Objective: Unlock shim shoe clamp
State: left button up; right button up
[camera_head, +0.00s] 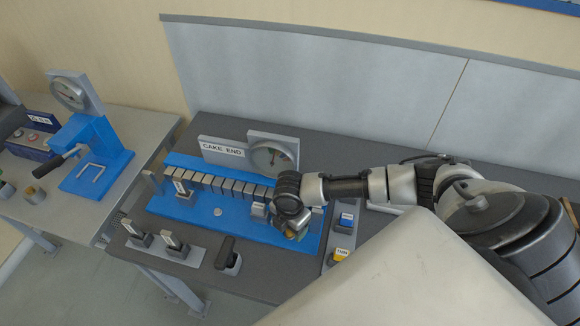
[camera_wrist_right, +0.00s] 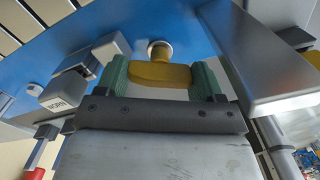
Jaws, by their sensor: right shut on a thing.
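My right gripper (camera_head: 296,230) is over the right part of a blue fixture (camera_head: 225,220) in the head view. In the right wrist view its green-padded fingers (camera_wrist_right: 162,76) are shut on a yellow knob (camera_wrist_right: 160,75), one on each side. The knob sits on a short brass stem that meets the blue plate. In the head view my gripper hides most of the knob. I cannot tell which part is the shim shoe. My left gripper is not in view.
A row of grey blocks (camera_head: 228,187) runs along the fixture, below a dial gauge (camera_head: 272,158) and a "CAKE END" sign (camera_head: 222,148). Labelled blue and yellow buttons (camera_head: 345,222) stand close on the right. Small holders (camera_head: 172,243) and a black-handled part (camera_head: 228,255) stand in front.

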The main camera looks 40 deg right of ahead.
jog(key=shift+w+r+n, duration=0.1)
jog(key=shift+n, duration=1)
jog(key=o, duration=0.9)
jog(key=shift+o, duration=0.2)
notch_tip(320, 180, up, 11)
jog(key=b, duration=0.2)
